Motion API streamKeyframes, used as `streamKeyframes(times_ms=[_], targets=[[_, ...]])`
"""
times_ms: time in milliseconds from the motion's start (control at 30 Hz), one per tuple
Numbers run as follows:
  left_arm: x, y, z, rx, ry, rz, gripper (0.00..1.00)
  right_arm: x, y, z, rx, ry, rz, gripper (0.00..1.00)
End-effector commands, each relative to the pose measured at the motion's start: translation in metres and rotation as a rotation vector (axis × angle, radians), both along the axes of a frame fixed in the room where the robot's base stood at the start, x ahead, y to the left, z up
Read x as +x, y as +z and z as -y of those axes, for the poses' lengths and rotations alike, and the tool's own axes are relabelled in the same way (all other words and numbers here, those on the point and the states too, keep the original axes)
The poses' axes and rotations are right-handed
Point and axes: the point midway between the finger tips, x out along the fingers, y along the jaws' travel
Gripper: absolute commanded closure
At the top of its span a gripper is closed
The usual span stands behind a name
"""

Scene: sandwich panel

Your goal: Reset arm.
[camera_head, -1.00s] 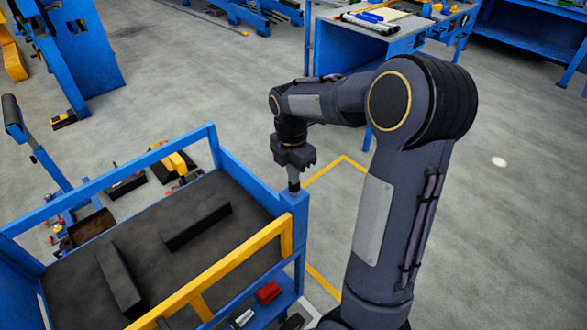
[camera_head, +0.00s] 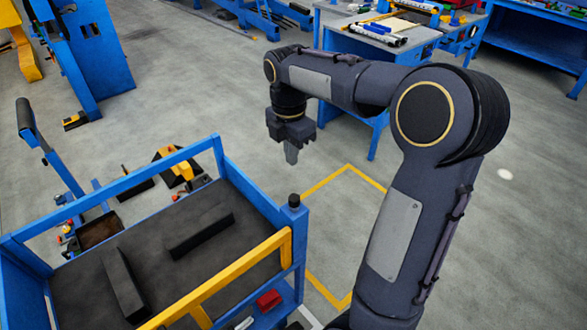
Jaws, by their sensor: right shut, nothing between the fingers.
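My right gripper (camera_head: 291,153) hangs at the end of my right arm, fingers pointing down and shut, with nothing held. It is in the air above and behind the right corner post of the blue cart (camera_head: 258,199), apart from it. My right arm rises from the bottom right, bends at the large dark joint, and reaches left across the middle of the view. My left gripper is not in view.
Two dark bars, one upper (camera_head: 201,236) and one lower (camera_head: 124,283), lie on the cart's dark top. A blue workbench (camera_head: 421,41) with tools stands behind my arm. Grey floor to the right is clear.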

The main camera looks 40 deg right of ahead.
Motion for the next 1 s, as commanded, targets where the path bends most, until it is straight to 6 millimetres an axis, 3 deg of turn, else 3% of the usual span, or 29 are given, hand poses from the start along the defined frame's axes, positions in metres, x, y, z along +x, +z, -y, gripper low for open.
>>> streamKeyframes(times_ms=[200,767,867,1000], targets=[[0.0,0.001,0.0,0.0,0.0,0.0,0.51,0.001,0.018,0.0,0.0,0.001,0.0,1.0],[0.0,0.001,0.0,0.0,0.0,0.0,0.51,0.001,0.019,0.0,0.0,-0.001,0.001,1.0],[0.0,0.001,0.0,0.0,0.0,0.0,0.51,-0.007,0.021,-0.002,0.014,-0.048,0.017,1.0],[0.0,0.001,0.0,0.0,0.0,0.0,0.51,-0.041,0.027,-0.017,0.089,-0.304,0.091,1.0]])
